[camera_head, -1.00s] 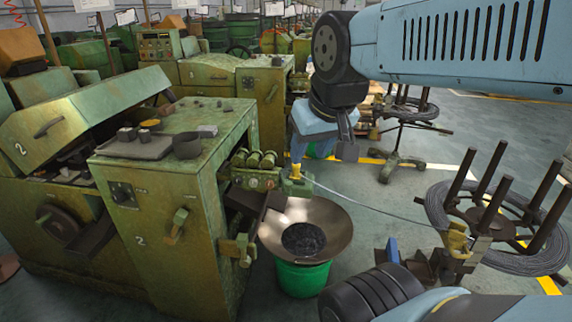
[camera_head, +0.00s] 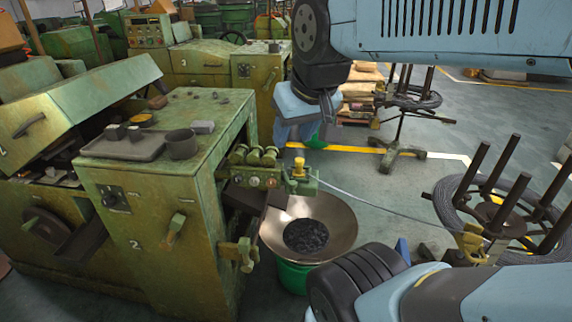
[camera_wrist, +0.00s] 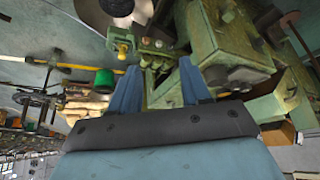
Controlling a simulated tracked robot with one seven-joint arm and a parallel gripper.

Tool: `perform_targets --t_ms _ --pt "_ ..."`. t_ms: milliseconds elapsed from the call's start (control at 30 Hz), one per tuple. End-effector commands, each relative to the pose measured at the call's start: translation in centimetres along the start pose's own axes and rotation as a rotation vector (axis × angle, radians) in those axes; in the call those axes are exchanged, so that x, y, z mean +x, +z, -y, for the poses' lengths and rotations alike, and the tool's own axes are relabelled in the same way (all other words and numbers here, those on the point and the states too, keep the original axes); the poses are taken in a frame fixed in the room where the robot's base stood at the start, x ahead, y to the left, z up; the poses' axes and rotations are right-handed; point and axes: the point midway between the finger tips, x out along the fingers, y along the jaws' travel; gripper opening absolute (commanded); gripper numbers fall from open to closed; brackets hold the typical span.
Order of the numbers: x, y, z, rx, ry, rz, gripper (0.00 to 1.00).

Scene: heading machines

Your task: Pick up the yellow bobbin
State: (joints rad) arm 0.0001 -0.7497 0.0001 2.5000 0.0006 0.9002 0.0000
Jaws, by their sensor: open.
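A small, round yellow item (camera_head: 143,120), which may be the yellow bobbin, lies partly hidden on top of the green machine marked 2, behind a grey tray (camera_head: 125,150). Its shape is too small to be sure of. My gripper (camera_head: 303,120) is to the right of the machine top, in the air above the machine's yellow wire fitting (camera_head: 298,170), and well apart from the round yellow item. In the wrist view my gripper (camera_wrist: 160,88) is open, with nothing between its two blue fingers. The machine's green parts lie beyond them.
Small dark parts and a dark cup (camera_head: 181,144) stand on the machine top. A wide metal bowl (camera_head: 335,215) on a green bucket (camera_head: 293,277) stands before the machine. A wire runs to a spiked coil stand (camera_head: 495,215) at right.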

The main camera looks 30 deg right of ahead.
Motion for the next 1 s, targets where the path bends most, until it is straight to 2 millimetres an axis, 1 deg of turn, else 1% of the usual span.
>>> perform_targets --t_ms 33,167,200,267,600,800,1000 --pt "0.1 0.0 0.0 0.004 -0.002 0.005 0.52" --pt "1.0 -0.1 0.1 0.043 -0.021 0.052 0.65" --pt "1.5 -0.1 -0.3 0.064 -0.034 0.077 0.68" --pt "2.4 -0.1 -0.5 0.109 -0.058 0.124 0.68" --pt "8.3 -0.6 0.4 0.457 -0.243 0.428 0.68" --pt "11.5 -1.6 0.5 0.683 -0.373 0.573 0.68" --pt "14.7 -3.1 -0.2 0.922 -0.513 0.69 0.68"
